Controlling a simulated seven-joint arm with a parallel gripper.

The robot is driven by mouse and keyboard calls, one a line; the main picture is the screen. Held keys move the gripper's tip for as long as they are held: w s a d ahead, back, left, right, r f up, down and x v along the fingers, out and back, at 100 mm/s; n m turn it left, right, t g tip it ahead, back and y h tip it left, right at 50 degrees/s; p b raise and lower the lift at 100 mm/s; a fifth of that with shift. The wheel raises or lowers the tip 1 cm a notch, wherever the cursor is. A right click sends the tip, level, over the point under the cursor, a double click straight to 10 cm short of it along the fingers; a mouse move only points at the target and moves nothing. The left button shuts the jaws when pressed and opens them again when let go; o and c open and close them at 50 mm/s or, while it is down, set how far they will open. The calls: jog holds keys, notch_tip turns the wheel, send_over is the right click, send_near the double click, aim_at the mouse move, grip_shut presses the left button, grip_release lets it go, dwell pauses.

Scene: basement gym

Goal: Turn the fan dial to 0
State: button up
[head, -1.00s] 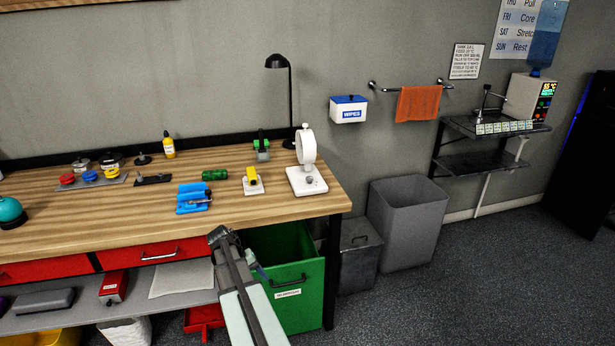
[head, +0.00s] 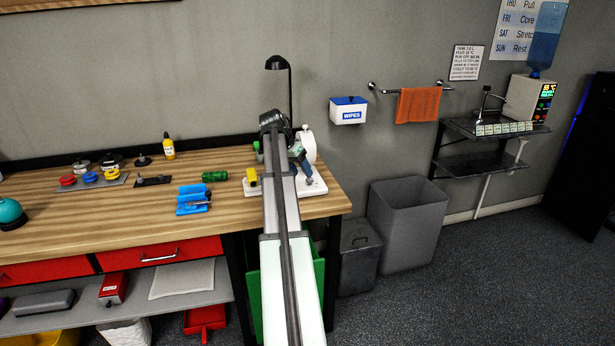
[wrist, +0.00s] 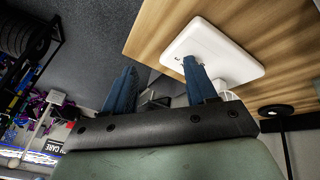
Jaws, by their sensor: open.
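The small white fan stands at the right end of the wooden bench; its ring head (head: 309,147) and white base (head: 318,187) show partly behind my arm in the head view. My gripper (head: 309,182) is over the fan's base, pointing down. In the wrist view my gripper (wrist: 160,62) has its two blue fingers spread apart with nothing visible between them. The right finger overlaps the white fan base (wrist: 228,52); the left finger is over the floor side. The dial is not clearly visible, and its setting cannot be read. Contact with it cannot be told.
A black lamp (head: 278,63) stands behind the fan. A yellow-topped item (head: 251,179), a blue device (head: 193,198) and a green cylinder (head: 214,176) lie left of my arm. A grey bin (head: 408,222) stands on the floor right of the bench.

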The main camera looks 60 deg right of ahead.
jog(key=w+d+r+m+t, duration=0.1)
jog(key=w+d+r+m, duration=0.2)
jog(key=w+d+r, duration=0.15)
send_near(307, 180)
jog(key=shift+m, duration=0.4)
jog(key=x, duration=0.4)
jog(key=d+x, duration=0.1)
jog(key=x, duration=0.3)
jog(key=shift+s, duration=0.2)
jog(key=shift+t, duration=0.3)
jog(key=c, duration=1.1)
jog(key=shift+o, duration=0.2)
